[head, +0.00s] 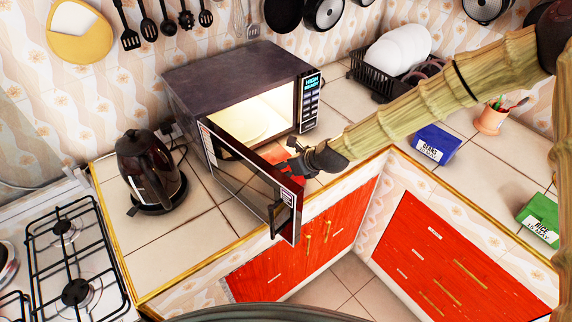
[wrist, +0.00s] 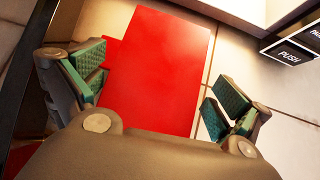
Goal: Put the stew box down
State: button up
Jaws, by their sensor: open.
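A plain red box, which I take to be the stew box (wrist: 160,62), stands out in the wrist view on the light tiled counter. My gripper (wrist: 158,92) is open, with one green-padded finger on each side of the box. A gap shows between the right finger and the box; the left finger is close to its edge, and I cannot tell whether it touches. In the head view my gripper (head: 288,170) is low over the counter, just behind the open microwave door. The door and my gripper hide most of the box there.
The lit microwave (head: 235,75) has its door (head: 250,185) swung out beside my gripper. A kettle (head: 150,170) and gas stove (head: 75,250) are left. A dish rack (head: 375,82), blue box (head: 437,143), cup (head: 491,120) and green box (head: 540,217) are right.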

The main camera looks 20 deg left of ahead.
jog(key=shift+r, duration=0.1)
jog(key=b+v, duration=0.3)
jog(key=v, duration=0.9)
